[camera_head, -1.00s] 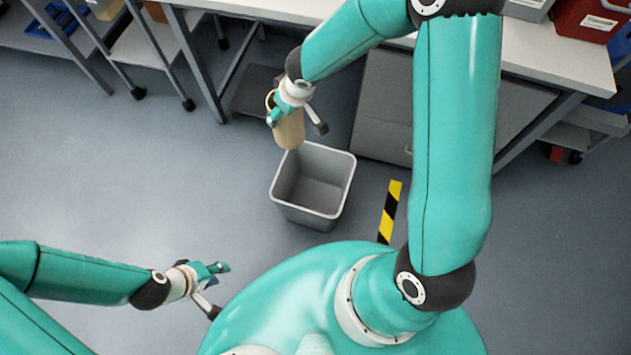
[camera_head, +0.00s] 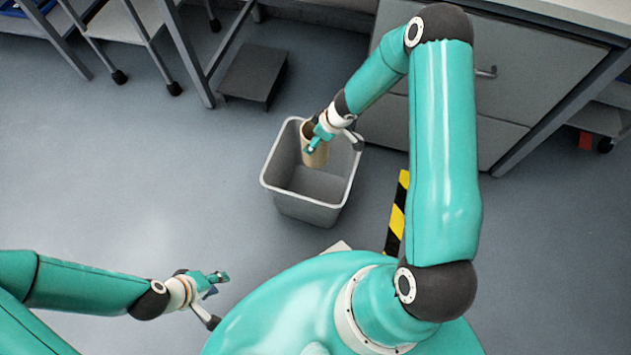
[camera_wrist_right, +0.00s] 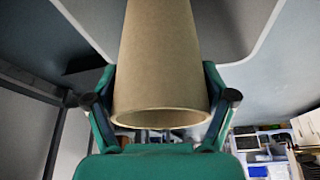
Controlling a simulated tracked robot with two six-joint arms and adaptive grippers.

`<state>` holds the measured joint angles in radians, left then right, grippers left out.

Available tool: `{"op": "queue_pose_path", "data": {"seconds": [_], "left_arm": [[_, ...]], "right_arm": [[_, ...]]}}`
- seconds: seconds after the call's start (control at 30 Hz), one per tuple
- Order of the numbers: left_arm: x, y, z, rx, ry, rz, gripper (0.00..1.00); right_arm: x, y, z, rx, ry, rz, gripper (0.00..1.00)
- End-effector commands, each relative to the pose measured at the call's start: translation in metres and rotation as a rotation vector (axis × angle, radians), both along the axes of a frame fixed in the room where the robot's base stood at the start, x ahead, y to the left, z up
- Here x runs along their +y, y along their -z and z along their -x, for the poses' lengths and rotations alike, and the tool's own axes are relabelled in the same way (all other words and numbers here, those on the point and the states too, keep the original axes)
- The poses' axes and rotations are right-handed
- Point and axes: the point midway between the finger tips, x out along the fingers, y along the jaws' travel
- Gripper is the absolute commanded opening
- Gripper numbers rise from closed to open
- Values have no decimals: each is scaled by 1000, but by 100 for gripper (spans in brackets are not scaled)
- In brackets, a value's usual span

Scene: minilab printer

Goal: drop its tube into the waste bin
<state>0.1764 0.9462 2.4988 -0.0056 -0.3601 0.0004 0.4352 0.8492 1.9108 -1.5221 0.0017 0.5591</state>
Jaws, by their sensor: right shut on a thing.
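The tan cardboard tube (camera_head: 315,155) is hollow and in my right gripper (camera_head: 328,137). In the head view it shows over the opening of the grey waste bin (camera_head: 290,206), near its back wall; whether its lower end is below the rim I cannot tell. In the right wrist view the tube (camera_wrist_right: 160,60) fills the middle, with the fingers of the right gripper (camera_wrist_right: 160,105) on both sides of it. My left gripper (camera_head: 222,298) is at the lower left, apart from the bin, with its fingers spread and nothing between them.
A bench with grey cabinet doors (camera_head: 462,125) stands behind the bin to the right. A dark low step (camera_head: 254,75) is on the floor behind the bin. Black and yellow tape (camera_head: 397,212) marks the floor to its right. The floor at left is clear.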

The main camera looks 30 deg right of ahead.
Motion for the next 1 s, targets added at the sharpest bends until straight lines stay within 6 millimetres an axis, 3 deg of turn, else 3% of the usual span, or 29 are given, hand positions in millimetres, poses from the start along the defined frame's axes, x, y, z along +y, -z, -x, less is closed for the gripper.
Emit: {"op": "queue_pose_path", "data": {"seconds": [0.03,0.33,0.73,0.77,0.87,1.0], "left_arm": [[0,11,0,0,0,0,34],[0,43,0,0,0,0,34],[0,47,0,0,0,0,34],[0,47,0,0,0,0,34],[0,47,0,0,0,0,34],[0,47,0,0,0,0,34]], "right_arm": [[0,11,0,0,0,0,42],[0,42,0,0,-1,2,42],[0,47,0,0,-1,2,42],[0,47,0,0,-1,2,84],[0,47,0,0,0,1,100],[0,47,1,0,0,1,100]]}}
